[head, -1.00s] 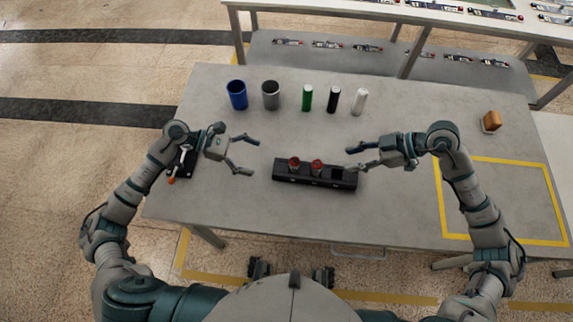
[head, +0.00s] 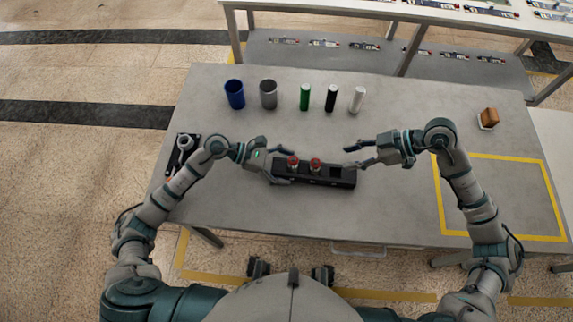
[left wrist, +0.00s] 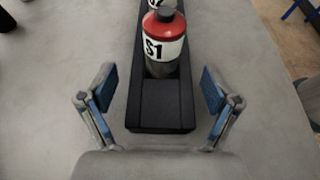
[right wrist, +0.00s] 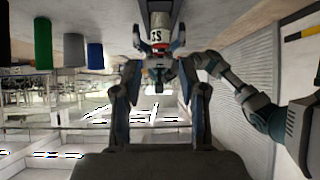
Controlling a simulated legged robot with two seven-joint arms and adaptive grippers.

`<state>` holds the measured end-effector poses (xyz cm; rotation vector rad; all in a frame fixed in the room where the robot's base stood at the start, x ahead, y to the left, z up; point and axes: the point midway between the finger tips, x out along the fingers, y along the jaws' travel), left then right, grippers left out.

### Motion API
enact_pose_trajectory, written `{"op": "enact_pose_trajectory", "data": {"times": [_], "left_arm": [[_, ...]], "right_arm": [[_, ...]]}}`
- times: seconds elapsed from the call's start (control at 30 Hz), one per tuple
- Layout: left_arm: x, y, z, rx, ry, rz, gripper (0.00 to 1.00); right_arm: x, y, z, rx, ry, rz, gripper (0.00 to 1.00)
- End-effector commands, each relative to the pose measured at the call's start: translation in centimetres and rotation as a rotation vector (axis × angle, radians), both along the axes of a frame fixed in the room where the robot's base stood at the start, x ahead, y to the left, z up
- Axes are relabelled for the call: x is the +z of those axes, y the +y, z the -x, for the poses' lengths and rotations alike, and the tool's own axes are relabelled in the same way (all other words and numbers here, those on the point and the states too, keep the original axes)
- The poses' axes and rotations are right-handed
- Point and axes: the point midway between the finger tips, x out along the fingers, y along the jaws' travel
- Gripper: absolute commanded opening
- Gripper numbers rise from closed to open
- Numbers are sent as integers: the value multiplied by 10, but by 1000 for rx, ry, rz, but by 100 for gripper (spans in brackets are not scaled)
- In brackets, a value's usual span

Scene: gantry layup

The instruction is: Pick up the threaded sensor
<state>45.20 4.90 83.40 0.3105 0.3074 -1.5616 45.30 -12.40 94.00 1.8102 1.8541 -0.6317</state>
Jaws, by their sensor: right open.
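Two sensors with red tops stand upright in a black rack (head: 335,182). My right gripper (head: 352,158) is open and empty by the rack's right end, near an empty slot. A labelled sensor also shows in the right wrist view (right wrist: 159,34).
A blue cup (head: 235,95), a grey cup (head: 268,95), and green (head: 304,97), black (head: 331,99) and white (head: 357,100) cylinders stand behind the rack. The yellow-taped area (head: 500,238) is clear. A dark holder (head: 178,152) is at the left.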

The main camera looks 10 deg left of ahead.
Motion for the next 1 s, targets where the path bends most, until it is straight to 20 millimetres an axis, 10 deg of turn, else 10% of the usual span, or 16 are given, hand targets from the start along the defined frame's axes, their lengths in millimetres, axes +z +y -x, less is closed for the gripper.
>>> {"op": "enact_pose_trajectory", "data": {"times": [0.23, 0.67, 1.0], "left_arm": [[0, 0, 0, 0, 0, 0, 25], [-1, 0, 0, -1, 1, -1, 24], [-1, 0, 0, -1, 1, -1, 24]], "right_arm": [[0, 0, 0, 0, 0, 0, 42], [1, 5, 0, 68, -69, 7, 60], [7, 40, 1, 738, -681, 63, 60]]}}
